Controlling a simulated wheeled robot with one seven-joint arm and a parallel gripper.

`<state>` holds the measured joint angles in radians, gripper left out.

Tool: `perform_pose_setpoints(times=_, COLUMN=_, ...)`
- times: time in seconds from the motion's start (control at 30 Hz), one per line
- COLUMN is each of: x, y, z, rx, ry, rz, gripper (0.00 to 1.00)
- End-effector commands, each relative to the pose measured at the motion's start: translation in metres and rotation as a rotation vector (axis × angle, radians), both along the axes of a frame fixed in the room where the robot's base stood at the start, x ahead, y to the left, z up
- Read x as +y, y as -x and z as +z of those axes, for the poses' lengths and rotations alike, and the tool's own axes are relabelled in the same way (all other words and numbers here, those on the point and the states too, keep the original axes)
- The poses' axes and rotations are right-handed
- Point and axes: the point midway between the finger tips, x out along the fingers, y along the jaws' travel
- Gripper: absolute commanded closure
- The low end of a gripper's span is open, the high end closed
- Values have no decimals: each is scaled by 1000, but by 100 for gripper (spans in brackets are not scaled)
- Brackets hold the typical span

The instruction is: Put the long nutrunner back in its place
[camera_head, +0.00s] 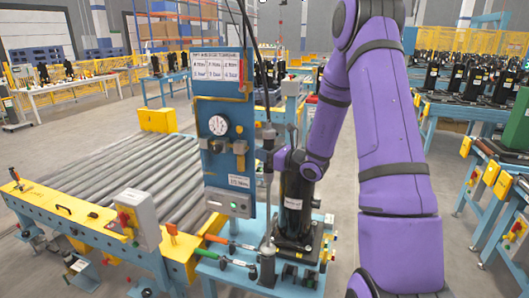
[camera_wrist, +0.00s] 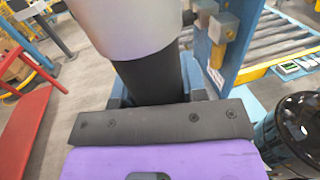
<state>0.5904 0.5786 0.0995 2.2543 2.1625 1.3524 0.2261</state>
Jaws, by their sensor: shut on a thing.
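The long nutrunner (camera_head: 268,195) is a slim, upright grey tool in the head view. My gripper (camera_head: 270,157) is shut on its upper part, left of the black compressor (camera_head: 293,203). The tool's thick silver and black body (camera_wrist: 140,35) fills the upper middle of the wrist view, close in front of my gripper (camera_wrist: 150,100). A dark upright cylinder (camera_head: 267,269) stands below the tool's lower end on the blue bench. I cannot tell whether the lower end sits in it or just above it. My fingertips are mostly hidden.
A blue panel (camera_head: 222,95) with a gauge stands just left of the tool. A roller conveyor (camera_head: 110,185) is further left. The compressor stands close on the right.

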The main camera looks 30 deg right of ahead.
Motion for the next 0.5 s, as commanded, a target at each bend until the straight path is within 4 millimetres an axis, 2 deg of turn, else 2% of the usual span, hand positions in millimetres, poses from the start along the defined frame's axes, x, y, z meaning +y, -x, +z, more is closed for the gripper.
perform_pose_setpoints(times=0.5, x=0, y=-1, z=-6, rx=-4, ry=1, rz=0, gripper=100)
